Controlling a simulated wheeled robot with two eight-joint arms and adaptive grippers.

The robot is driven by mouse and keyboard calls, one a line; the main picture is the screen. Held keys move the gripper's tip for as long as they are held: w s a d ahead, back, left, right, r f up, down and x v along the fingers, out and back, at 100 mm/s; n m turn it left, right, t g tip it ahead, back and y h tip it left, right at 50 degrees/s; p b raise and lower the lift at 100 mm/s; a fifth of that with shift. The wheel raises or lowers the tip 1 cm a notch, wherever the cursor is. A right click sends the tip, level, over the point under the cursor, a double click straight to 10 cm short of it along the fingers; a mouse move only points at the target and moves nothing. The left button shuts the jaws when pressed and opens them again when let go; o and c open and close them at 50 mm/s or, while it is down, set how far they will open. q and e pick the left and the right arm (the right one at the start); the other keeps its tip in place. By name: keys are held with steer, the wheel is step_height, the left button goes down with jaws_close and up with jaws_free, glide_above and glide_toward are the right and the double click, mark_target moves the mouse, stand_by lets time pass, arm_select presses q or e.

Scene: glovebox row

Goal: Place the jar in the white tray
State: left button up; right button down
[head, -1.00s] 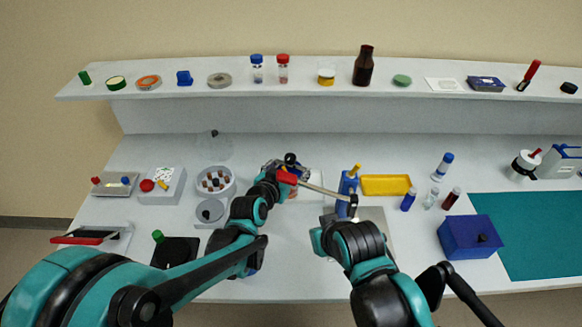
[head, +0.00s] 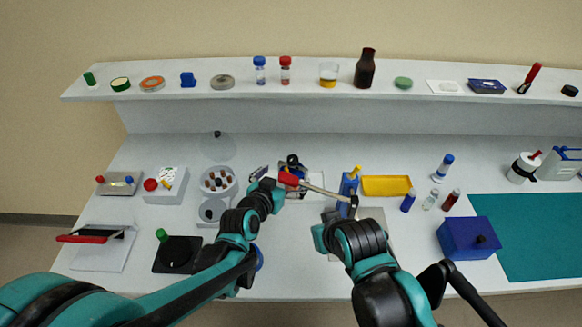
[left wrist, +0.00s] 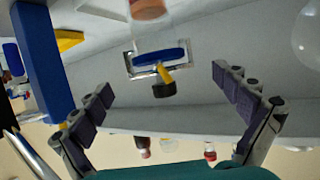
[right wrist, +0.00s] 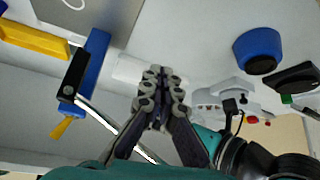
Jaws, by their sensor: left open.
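A clear cylinder with an orange-brown end (left wrist: 148,10), likely the jar, shows at the top edge of the left wrist view, cut off by the frame. My left gripper (left wrist: 162,80) is open, its fingers wide apart with nothing gripped. In the head view my left gripper (head: 276,173) is at the middle of the bench, hiding part of what lies there. My right gripper (right wrist: 160,95) has its fingers together with nothing seen between them. In the head view it (head: 328,222) is right of the left one. I cannot tell for certain which pale surface is the white tray.
A blue stand (head: 347,185) carries a steel rod (head: 322,190) near both grippers. Beyond the left fingers is a metal-rimmed blue piece (left wrist: 158,60). A yellow tray (head: 386,185) and blue box (head: 468,237) are to the right. A shelf (head: 300,90) runs behind.

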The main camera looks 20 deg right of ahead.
arm_select(q)
steer(key=s+a+n+g+y, duration=0.1)
steer(key=s+a+n+y, duration=0.1)
steer(key=s+a, duration=0.4)
steer(key=s+a+r+n+g+y+p, duration=0.1)
steer(key=s+a+n+y, duration=0.2)
steer(key=a, duration=1.2)
steer(key=s+a+n+g+y, duration=0.1)
steer(key=s+a+n+y, duration=0.1)
steer(key=s+a, duration=0.7)
steer(key=shift+s+a+r+n+g+y+p, duration=0.35)
steer(key=shift+a+y, duration=0.45)
steer(key=shift+a, duration=0.4)
steer(key=shift+w, duration=0.1)
